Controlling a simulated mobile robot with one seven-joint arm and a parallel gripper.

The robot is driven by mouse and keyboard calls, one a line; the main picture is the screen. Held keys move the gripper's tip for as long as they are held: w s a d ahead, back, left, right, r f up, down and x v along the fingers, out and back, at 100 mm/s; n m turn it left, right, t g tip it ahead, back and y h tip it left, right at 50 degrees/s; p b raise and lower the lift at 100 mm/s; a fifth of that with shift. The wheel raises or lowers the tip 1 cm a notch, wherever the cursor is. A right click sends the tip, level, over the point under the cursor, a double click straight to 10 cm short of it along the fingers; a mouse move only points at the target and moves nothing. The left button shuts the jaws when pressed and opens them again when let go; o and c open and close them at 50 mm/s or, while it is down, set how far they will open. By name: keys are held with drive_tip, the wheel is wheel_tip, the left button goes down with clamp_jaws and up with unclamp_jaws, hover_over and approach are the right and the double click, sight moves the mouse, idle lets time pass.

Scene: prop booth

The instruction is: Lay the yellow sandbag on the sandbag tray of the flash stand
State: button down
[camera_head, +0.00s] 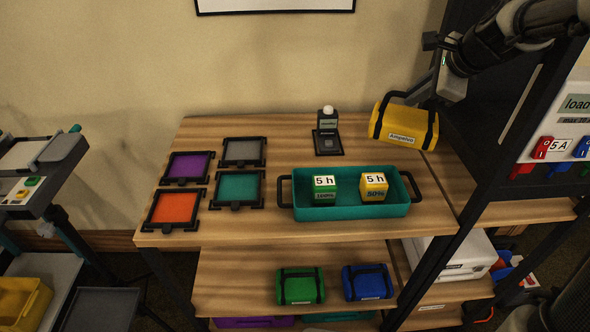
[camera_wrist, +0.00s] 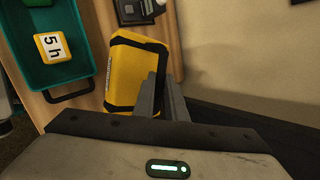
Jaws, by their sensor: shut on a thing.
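The yellow sandbag (camera_head: 392,127) has black straps and a white label, and is at the back right of the wooden table in the head view. My gripper (camera_head: 436,98) is shut on its right end. In the wrist view the fingers (camera_wrist: 164,88) press on the sandbag (camera_wrist: 128,75); part of it is hidden behind them. I cannot tell whether its underside touches the table. A stand (camera_head: 40,165) is partly in view at the left edge, with a dark flat tray (camera_head: 100,312) low beside it. I cannot tell whether these are the flash stand and its sandbag tray.
A teal tray (camera_head: 350,211) holds a green and a yellow block. Green (camera_head: 300,287) and blue (camera_head: 367,282) bags lie on the lower shelf. A dark rack post (camera_head: 490,150) rises at right.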

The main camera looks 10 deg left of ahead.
sight(407, 130)
drive_tip(key=shift+w+d+r, duration=0.1)
drive_tip(key=shift+r, duration=0.15)
drive_tip(key=shift+f, duration=0.1)
drive_tip(key=shift+f+b, duration=1.55)
drive_tip(key=shift+f, duration=3.4)
drive_tip(key=c, duration=2.2)
unclamp_jaws()
drive_tip(key=shift+f, duration=0.3)
drive_tip(key=o, duration=0.4)
